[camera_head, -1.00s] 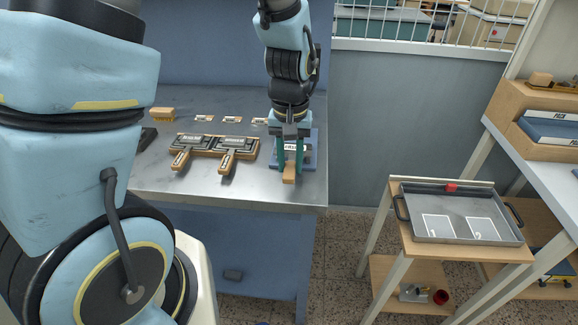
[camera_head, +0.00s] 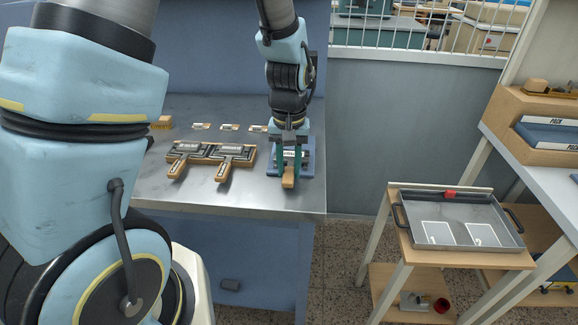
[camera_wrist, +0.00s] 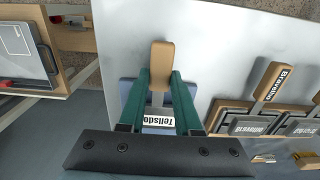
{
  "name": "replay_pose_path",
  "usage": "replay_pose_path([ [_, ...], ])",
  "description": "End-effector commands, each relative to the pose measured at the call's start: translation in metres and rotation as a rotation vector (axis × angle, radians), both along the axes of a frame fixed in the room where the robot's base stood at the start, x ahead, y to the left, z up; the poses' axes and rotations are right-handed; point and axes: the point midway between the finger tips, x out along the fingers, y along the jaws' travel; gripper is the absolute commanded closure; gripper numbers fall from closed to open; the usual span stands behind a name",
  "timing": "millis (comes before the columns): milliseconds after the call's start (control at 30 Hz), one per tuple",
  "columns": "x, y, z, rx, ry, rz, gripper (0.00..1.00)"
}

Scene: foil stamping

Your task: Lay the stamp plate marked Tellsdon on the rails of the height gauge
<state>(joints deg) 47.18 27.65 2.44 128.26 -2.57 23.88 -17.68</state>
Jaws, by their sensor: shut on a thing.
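The stamp plate marked Tellsdon (camera_wrist: 159,121) has a wooden handle (camera_wrist: 161,62) and a white label. My gripper (camera_wrist: 160,80) is shut on it, with one teal finger on each side. In the head view my gripper (camera_head: 290,166) points down at the right end of the bench, and the wooden handle (camera_head: 288,183) sticks out toward the front edge. The blue height gauge (camera_head: 308,166) lies directly under the plate; its blue base also shows in the wrist view (camera_wrist: 127,88). The gripper hides most of the rails, so I cannot tell whether the plate touches them.
Two other wooden-handled stamp plates (camera_head: 234,154) lie in a wooden rack left of the gauge. Small label cards (camera_head: 229,127) and a wooden block (camera_head: 161,122) lie behind. A grey tray (camera_head: 460,238) stands on a trolley to the right, across a floor gap. The bench front is clear.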

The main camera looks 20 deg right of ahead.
Motion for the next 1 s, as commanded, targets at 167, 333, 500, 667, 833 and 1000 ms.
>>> replay_pose_path([
  [167, 0.000, 0.000, 0.001, 0.000, -0.001, 0.000, 0.67],
  [333, 0.000, 0.000, 0.001, 0.000, -0.001, 0.000, 0.48],
  [500, 0.000, 0.000, 0.000, 0.000, 0.000, 0.000, 0.33],
  [667, 0.000, 0.000, 0.000, 0.001, 0.000, 0.000, 0.33],
  [833, 0.000, 0.000, 0.006, -0.002, -0.001, 0.000, 0.33],
  [1000, 0.001, -0.001, 0.031, -0.004, -0.005, 0.001, 0.33],
])
